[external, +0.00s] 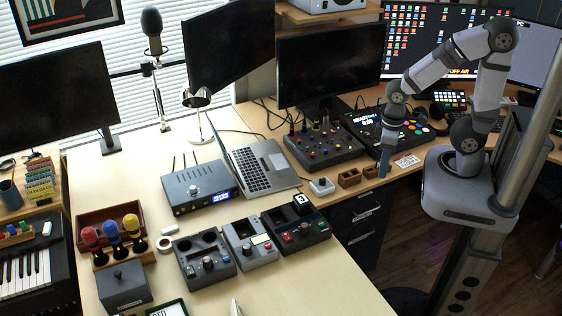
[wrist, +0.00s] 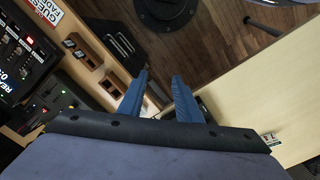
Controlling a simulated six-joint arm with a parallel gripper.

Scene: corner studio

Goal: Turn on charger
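Three dock-like boxes stand in a row on the front desk, and I cannot tell which is the charger. The left grey box (external: 207,262) has round wells and knobs.
Small brown holders (external: 349,178) and a small white-topped device (external: 321,186) sit near the back desk's edge. A laptop (external: 262,165) and a grey unit with a display (external: 200,187) stand behind the boxes. Bare desk (external: 325,275) lies in front right.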

